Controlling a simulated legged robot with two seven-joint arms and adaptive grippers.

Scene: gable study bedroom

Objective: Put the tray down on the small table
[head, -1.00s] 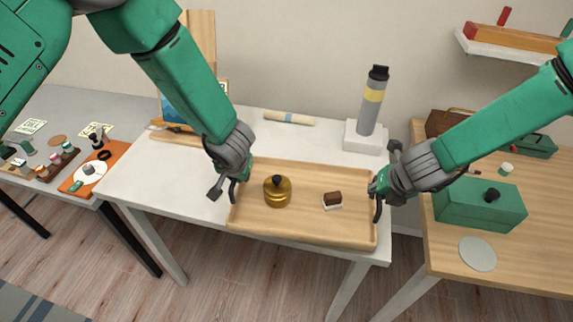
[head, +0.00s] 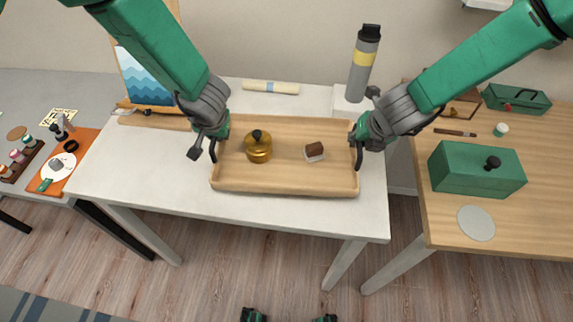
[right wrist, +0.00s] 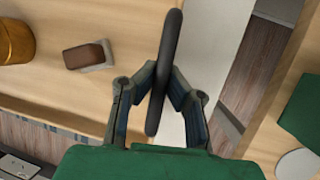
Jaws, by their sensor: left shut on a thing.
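The wooden tray (head: 290,186) is over the small white table (head: 130,170), its front edge behind the table's front edge. I cannot tell whether it touches the tabletop. A brass pot with a dark knob (head: 259,148) and a small brown block on a white base (head: 314,151) stand upright in it. My left gripper (head: 212,152) is shut on the tray's left handle. My right gripper (head: 358,150) is at the right end; in the right wrist view its fingers (right wrist: 160,90) close on the dark handle (right wrist: 167,70).
A grey bottle with a yellow band (head: 364,62) stands on a white block at the table's back right. A rolled paper (head: 270,87) and an easel painting (head: 145,75) are behind the tray. A wooden desk with a green box (head: 475,170) is right. Tabletop left of the tray is clear.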

